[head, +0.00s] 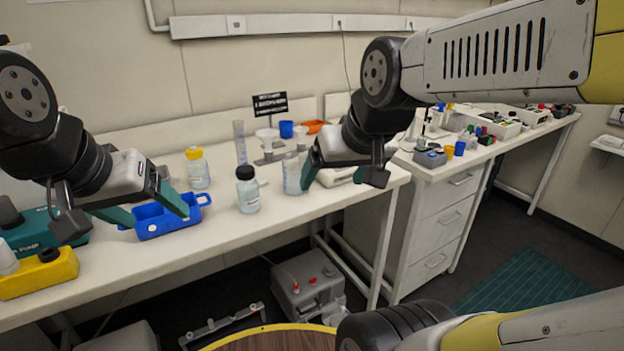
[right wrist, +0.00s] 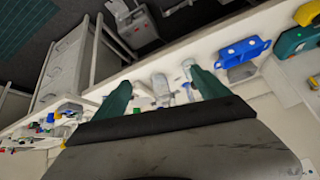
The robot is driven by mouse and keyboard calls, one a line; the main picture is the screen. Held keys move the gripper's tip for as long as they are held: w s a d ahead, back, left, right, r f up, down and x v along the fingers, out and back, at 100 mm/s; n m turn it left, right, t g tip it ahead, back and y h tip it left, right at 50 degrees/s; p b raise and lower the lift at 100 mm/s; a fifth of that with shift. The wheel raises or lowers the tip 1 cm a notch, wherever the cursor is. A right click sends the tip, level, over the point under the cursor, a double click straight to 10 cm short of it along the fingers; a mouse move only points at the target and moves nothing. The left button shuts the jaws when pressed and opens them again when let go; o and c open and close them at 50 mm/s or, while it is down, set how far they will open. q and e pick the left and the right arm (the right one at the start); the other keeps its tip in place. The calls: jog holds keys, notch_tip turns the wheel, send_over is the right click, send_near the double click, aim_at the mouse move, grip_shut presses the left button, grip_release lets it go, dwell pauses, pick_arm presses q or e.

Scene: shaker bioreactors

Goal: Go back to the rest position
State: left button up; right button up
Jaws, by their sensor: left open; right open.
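My left gripper (head: 155,213) is open over the bench at the left, its teal fingers at the blue tray (head: 152,226). Nothing shows between its fingers; whether they touch the tray, I cannot tell. My right gripper (head: 333,180) is open and empty above the bench's front edge, right of the clear container (head: 292,178). In the right wrist view its two teal fingers (right wrist: 162,92) are spread wide, with the bench below. The blue tray also shows there (right wrist: 243,52). Both arms are extended forward over the bench.
A dark-capped bottle (head: 248,190) and a yellow-capped bottle (head: 197,168) stand between my grippers. A white drawer unit (head: 440,215) stands right of the bench. A round wooden top (head: 270,341) is low in front.

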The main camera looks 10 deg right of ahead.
jog(key=shift+g+y, duration=0.3)
jog(key=shift+y, duration=0.1)
jog(key=s, duration=0.1)
jog(key=s+a, duration=0.2)
jog(key=shift+s, duration=0.35)
dwell(0.6)
